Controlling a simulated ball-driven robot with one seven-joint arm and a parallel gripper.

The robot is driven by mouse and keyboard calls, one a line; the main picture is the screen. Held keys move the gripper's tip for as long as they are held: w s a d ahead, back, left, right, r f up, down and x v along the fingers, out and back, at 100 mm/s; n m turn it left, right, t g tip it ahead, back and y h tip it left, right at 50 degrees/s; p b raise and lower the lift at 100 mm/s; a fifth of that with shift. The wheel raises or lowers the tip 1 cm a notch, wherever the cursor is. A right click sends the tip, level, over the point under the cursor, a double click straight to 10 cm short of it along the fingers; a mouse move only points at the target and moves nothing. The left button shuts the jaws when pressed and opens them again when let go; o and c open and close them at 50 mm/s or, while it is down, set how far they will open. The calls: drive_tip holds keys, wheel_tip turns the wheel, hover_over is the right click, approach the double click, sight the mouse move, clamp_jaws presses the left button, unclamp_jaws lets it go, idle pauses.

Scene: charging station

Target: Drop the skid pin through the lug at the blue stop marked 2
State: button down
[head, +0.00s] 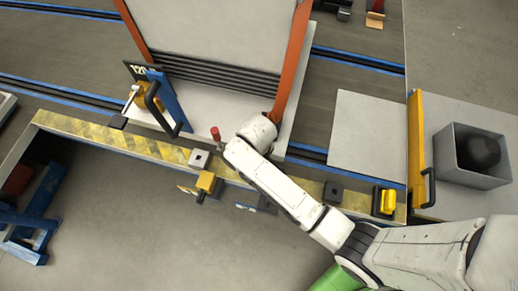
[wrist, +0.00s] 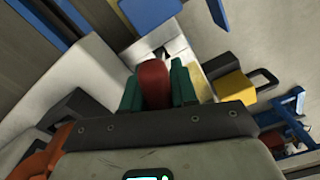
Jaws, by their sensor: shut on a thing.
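My gripper (wrist: 154,90) has its green fingers shut on the skid pin (wrist: 153,84), whose red head shows between them. In the head view the pin's red head (head: 215,133) stands at the end of my white arm, above the yellow-black striped rail. A pale lug block (head: 199,158) with a dark hole sits on that rail just below and left of the pin. In the wrist view a pale block with a dark opening (wrist: 172,47) lies just beyond the pin. The pin's lower end is hidden. I cannot read a 2 on any blue part.
A blue upright (head: 168,101) with a black handle stands up-left, by a plate reading 120. A grey bin (head: 475,155) holds a dark object at right.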

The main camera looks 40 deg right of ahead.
drive_tip(key=shift+a+f, duration=0.1)
drive_tip(key=shift+f, duration=1.75)
drive_tip(key=shift+f+b, duration=0.1)
drive_tip(key=shift+b, duration=0.2)
drive_tip(key=c, duration=0.9)
unclamp_jaws()
wheel_tip(320, 180, up, 12)
drive_tip(key=shift+r+p, duration=0.15)
drive_tip(key=shift+p, duration=0.75)
drive_tip(key=s+d+r+m, duration=0.1)
drive_tip(key=s+d, duration=0.1)
drive_tip(key=s, duration=0.3)
drive_tip(key=s+d+r+m, duration=0.1)
drive_tip(key=s+d, duration=0.2)
drive_tip(key=s, duration=0.2)
drive_tip(key=s+d+r+m+t, duration=0.1)
drive_tip(key=s+d+r, duration=0.1)
drive_tip(key=s, duration=0.4)
drive_tip(key=shift+s+d+r, duration=0.1)
drive_tip(key=shift+d, duration=0.3)
